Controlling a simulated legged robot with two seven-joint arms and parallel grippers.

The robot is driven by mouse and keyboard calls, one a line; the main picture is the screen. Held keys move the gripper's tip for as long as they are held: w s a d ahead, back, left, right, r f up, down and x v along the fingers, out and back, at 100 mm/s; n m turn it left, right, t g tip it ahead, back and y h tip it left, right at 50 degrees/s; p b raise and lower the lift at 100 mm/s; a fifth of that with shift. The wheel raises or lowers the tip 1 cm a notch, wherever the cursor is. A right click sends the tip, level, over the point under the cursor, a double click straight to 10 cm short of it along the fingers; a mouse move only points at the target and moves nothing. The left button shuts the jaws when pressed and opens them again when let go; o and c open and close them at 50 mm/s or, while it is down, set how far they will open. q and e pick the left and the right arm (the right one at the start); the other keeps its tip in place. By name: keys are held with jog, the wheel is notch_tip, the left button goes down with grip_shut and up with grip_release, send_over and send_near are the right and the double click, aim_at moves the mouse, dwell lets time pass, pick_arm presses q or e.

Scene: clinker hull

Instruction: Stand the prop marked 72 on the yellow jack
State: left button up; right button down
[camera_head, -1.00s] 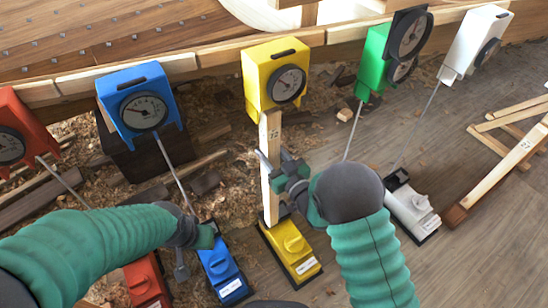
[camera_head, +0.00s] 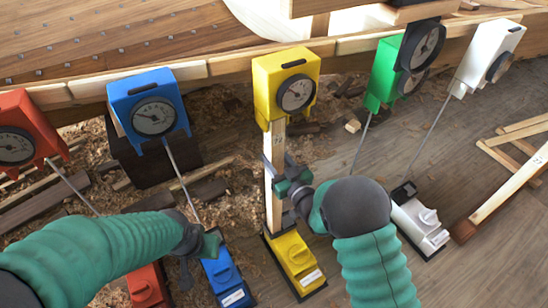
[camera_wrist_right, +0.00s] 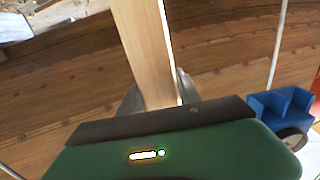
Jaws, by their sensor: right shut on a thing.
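The prop (camera_head: 274,195) is a pale wooden post with a small dark mark near its top, too small to read surely. It stands nearly upright between the yellow jack (camera_head: 293,262) and the yellow gauge box (camera_head: 285,82). Its foot is at the jack's rear end; I cannot tell whether it bears on the jack or touches above. My right gripper (camera_head: 281,181) is shut around the prop at mid-height. The prop also shows between the fingers in the right wrist view (camera_wrist_right: 146,50). My left gripper (camera_head: 206,246) is by the blue jack, its jaws unclear.
The blue jack (camera_head: 224,274) and a red jack (camera_head: 149,286) stand left of the yellow one, a white jack (camera_head: 420,226) to the right. Blue (camera_head: 150,108), red (camera_head: 22,135), green (camera_head: 388,70) and white (camera_head: 487,58) gauge boxes hang along the hull. Thin rods rise beside the prop.

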jog(key=shift+w+a, duration=0.1)
jog(key=shift+w, duration=0.05)
dwell(0.5)
jog(key=c, duration=0.8)
grip_release()
jog(key=shift+c, duration=0.2)
jog(key=shift+o, duration=0.5)
jog(key=shift+f, duration=0.1)
jog(key=shift+f, duration=0.1)
jog(key=shift+s+d, duration=0.25)
jog(key=shift+s, duration=0.05)
jog(key=p+v, duration=0.4)
jog(key=v, duration=1.2)
jog(key=shift+p, duration=0.3)
jog(key=shift+s, duration=0.1)
